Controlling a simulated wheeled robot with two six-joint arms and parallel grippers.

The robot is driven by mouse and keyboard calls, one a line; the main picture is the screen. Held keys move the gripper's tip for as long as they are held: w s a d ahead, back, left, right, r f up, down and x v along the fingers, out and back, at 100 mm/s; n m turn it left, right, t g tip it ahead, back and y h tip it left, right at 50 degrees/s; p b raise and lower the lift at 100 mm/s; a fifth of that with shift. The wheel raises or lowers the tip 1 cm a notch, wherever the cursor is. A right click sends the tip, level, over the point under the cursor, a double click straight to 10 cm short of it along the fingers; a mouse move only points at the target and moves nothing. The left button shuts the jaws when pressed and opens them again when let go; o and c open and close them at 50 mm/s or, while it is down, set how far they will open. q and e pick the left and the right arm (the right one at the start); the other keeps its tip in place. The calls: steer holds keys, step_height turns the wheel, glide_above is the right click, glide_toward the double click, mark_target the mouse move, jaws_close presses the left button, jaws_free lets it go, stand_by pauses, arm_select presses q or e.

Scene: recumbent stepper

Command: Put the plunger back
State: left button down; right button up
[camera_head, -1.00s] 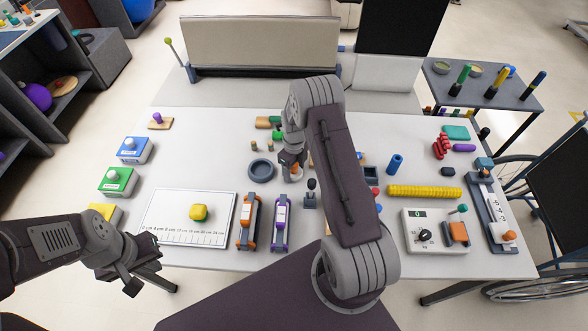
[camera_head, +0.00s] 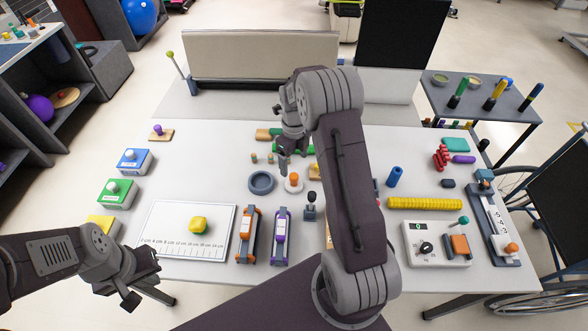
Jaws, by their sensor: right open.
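A small piece with an orange top (camera_head: 294,179) stands upright on a white round base (camera_head: 293,187) near the middle of the table; it may be the plunger, but I cannot tell for sure. My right gripper (camera_head: 284,163) is open, just behind and left of the orange top, with fingers pointing down. It looks apart from the piece and empty. A dark round ring (camera_head: 261,182) lies to the left of the white base. My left gripper (camera_head: 143,279) is at the front left edge of the table, away from these things; its jaws are unclear.
A dark joystick (camera_head: 311,206) stands close in front of the white base. An orange clamp (camera_head: 248,235) and a purple clamp (camera_head: 282,236) lie in front. A white ruled board (camera_head: 163,218) holds a yellow block. My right forearm hides part of the table's middle right.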

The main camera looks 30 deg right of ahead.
steer(key=shift+r, duration=0.15)
steer(key=s+a+r+n, duration=0.1)
steer(key=s+a+n, duration=0.2)
steer(key=s+n, duration=0.3)
steer(key=s+a+r+n, duration=0.2)
steer(key=s+a+n, duration=0.2)
steer(key=n, duration=1)
steer(key=s+a+r+n+t, duration=0.1)
steer(key=s+a+n, duration=0.3)
steer(key=s+n, duration=0.4)
steer(key=n, duration=0.3)
steer(key=shift+s+r, duration=0.2)
